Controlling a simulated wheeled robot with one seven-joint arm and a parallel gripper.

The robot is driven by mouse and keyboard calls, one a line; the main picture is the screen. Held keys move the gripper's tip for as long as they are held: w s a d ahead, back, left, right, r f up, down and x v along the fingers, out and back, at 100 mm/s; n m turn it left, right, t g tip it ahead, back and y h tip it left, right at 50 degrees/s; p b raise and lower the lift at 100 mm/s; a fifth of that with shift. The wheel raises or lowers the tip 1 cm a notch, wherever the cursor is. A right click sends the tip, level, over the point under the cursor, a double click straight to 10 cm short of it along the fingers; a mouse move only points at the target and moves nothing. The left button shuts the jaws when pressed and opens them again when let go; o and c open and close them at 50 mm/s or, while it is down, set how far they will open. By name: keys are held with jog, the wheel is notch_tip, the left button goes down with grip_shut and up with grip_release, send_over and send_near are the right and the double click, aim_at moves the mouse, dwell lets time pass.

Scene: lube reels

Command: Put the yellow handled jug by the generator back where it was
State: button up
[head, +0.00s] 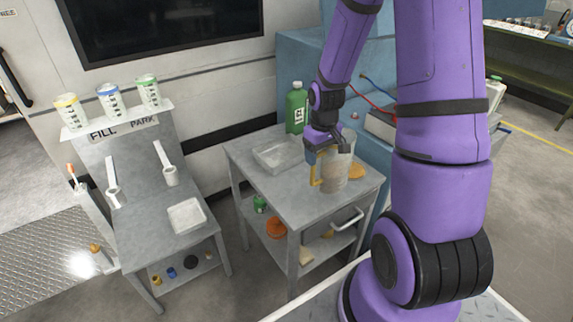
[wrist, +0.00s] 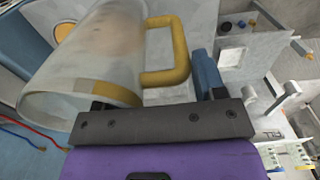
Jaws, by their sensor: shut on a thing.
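The clear jug (head: 336,172) with the yellow handle (head: 315,174) is at the right part of the grey metal cart (head: 262,180), in front of a blue machine. My gripper (head: 325,143) is above it and shut on the jug. The jug (wrist: 95,50) and its yellow handle (wrist: 178,60) fill the upper left of the wrist view, the jug lying across the picture. A blue finger of my gripper (wrist: 165,92) shows beside the handle; the exact grip contact is hidden. I cannot tell whether the jug's base touches the cart top.
A shallow tray (head: 277,155) and a green bottle (head: 296,108) stand on the cart. The blue machine (head: 372,148) with red and blue cables is behind right. The FILL/PARK stand (head: 124,150) at left holds jugs with yellow (head: 71,111), blue (head: 110,100) and green (head: 148,91) rims.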

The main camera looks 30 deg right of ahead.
jog(key=w+a+f, duration=0.4)
jog(key=w+a, duration=0.3)
jog(key=shift+a+f, duration=0.15)
jog(key=shift+f, duration=0.2)
dwell(0.4)
jog(key=o, duration=1.5)
notch_tip(320, 180, up, 12)
jog(key=s+a+r+t, duration=0.1)
jog(key=s+a+r, duration=0.1)
jog(key=s+r, duration=0.45)
jog(key=s+a+r+t, duration=0.2)
jog(key=s+r, duration=0.2)
jog(key=r, duration=0.6)
jog(key=s+r, duration=0.2)
jog(key=s, duration=0.3)
jog(key=s+a+r+t, duration=0.1)
jog(key=s+r, duration=0.1)
jog(key=s, duration=0.3)
jog(key=s+a+r+t, duration=0.1)
jog(key=s+r, duration=0.1)
jog(key=s, duration=0.3)
jog(key=shift+s+r+m, duration=0.15)
jog(key=shift+s+m, duration=0.15)
